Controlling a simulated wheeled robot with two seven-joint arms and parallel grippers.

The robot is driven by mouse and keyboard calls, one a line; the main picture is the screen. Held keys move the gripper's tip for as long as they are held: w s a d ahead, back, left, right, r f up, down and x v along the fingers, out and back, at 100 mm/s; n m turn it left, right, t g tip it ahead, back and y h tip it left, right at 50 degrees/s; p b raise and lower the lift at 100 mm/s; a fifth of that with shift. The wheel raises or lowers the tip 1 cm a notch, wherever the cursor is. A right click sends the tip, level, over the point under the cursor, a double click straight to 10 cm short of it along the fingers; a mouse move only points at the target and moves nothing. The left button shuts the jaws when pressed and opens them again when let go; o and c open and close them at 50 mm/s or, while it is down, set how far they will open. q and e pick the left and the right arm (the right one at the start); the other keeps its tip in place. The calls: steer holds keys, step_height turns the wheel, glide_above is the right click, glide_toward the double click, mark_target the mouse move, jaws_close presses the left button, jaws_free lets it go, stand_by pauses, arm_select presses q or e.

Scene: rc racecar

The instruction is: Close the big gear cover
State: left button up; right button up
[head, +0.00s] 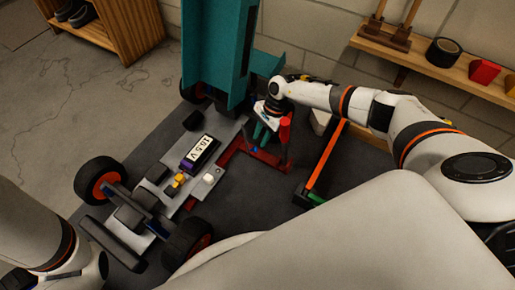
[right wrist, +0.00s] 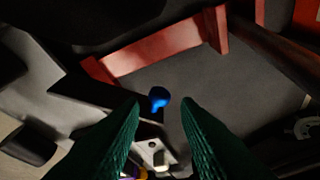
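The racecar chassis (head: 165,190) lies on a dark mat, with black wheels on red-orange hubs and a battery marked 10.5 V (head: 200,153). I cannot clearly make out which part is the big gear cover. A small blue tip (right wrist: 159,98) shows at the end of a dark part beside the chassis in the right wrist view. My right gripper (head: 262,134) is over the chassis's right side, near a red frame (head: 240,160). Its green fingers (right wrist: 161,108) are apart, with the blue tip seen between them and nothing clearly held. My left gripper is out of view; only its arm shows.
A tall teal piece (head: 216,55) stands behind the chassis. An orange-edged bar (head: 325,158) is right of the red frame. A wall shelf (head: 420,50) holds black tape (head: 443,52) and a red container (head: 484,72). A wooden rack (head: 130,32) stands at back left.

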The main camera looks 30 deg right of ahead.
steer(key=b+x, duration=0.1)
steer(key=x, duration=0.3)
steer(key=shift+b, duration=0.3)
steer(key=shift+a, duration=0.1)
jaws_close()
